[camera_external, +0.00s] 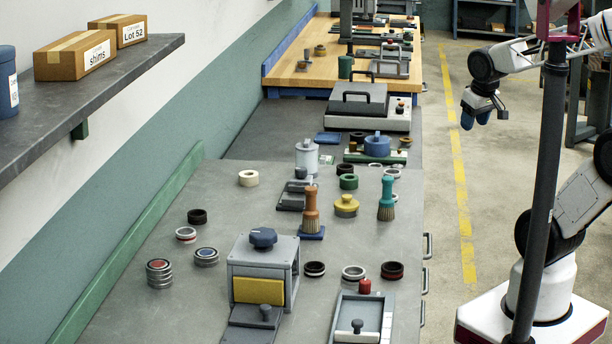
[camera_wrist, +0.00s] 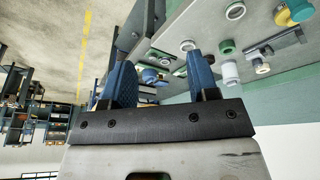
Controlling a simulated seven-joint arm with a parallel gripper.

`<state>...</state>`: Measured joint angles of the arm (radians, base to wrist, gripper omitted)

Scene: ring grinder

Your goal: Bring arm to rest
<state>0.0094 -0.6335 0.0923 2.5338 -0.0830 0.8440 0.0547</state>
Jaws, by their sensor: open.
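My gripper (camera_external: 482,112) hangs above the floor to the right of the bench, with its blue fingers pointing down and nothing under them but floor. In the wrist view my gripper (camera_wrist: 162,82) shows two blue fingers spread wide apart with nothing between them. My arm is raised and folded back over its white base at the right. The grey bench top (camera_external: 215,225) stands well to the left of my gripper and does not touch it.
The bench holds a grey grinder box (camera_external: 263,270), an orange brush (camera_external: 311,212), a teal brush (camera_external: 387,198) and several rings. A dark post (camera_external: 545,180) stands in front of my arm. The floor aisle (camera_external: 450,180) with a yellow line is clear.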

